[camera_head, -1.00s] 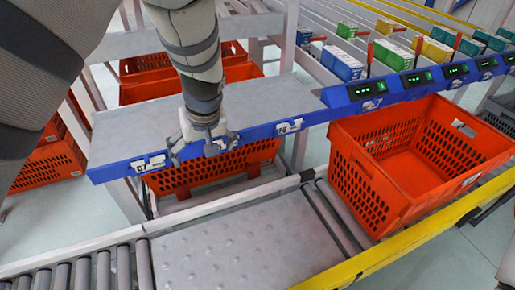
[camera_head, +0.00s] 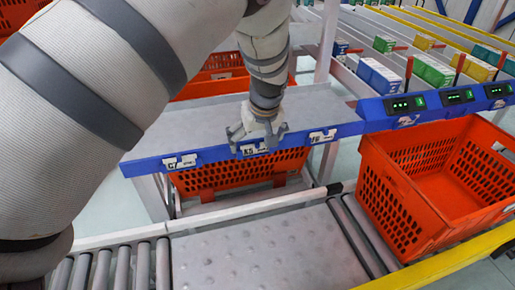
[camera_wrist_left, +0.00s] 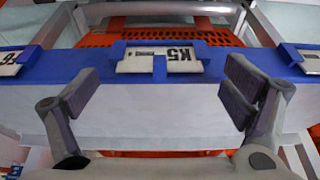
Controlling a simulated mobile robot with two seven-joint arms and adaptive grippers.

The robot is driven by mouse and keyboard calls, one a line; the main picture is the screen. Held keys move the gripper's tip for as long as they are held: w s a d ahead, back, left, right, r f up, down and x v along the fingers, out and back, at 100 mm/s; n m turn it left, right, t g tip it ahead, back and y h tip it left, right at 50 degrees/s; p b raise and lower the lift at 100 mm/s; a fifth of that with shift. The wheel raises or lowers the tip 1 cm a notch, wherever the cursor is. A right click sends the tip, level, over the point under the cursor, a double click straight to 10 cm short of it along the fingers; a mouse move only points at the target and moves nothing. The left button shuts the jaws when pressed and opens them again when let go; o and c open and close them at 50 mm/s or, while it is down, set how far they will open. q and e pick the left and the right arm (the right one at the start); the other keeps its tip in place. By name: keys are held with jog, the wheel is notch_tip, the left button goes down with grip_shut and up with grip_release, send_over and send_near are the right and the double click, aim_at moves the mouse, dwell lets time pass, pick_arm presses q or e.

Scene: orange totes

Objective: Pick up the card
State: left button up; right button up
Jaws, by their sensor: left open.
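A white card marked K5 (camera_wrist_left: 160,58) sits in a blue holder on the shelf's blue front edge (camera_head: 220,156). It lies at the top middle of the left wrist view, its marking upside down there. In the head view the card (camera_head: 250,149) shows partly, just below my left gripper (camera_head: 259,138). That gripper is open and empty at the shelf edge. In the left wrist view its two fingers (camera_wrist_left: 165,92) stand wide apart, to the left and right of the card and apart from it. My right gripper is not in view.
Similar cards sit on the edge to the left (camera_head: 180,162) and right (camera_head: 322,136). An orange tote (camera_head: 240,172) is under the shelf. An empty orange tote (camera_head: 400,205) stands on the conveyor at right. Green-lit displays (camera_head: 405,104) and small boxes (camera_head: 380,76) are behind it.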

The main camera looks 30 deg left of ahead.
aim_at(257, 142)
pick_arm(q)
jog(key=shift+c, duration=1.3)
jog(key=shift+s, duration=0.1)
grip_shut()
notch_tip(257, 142, up, 10)
jog(key=shift+p, duration=0.35)
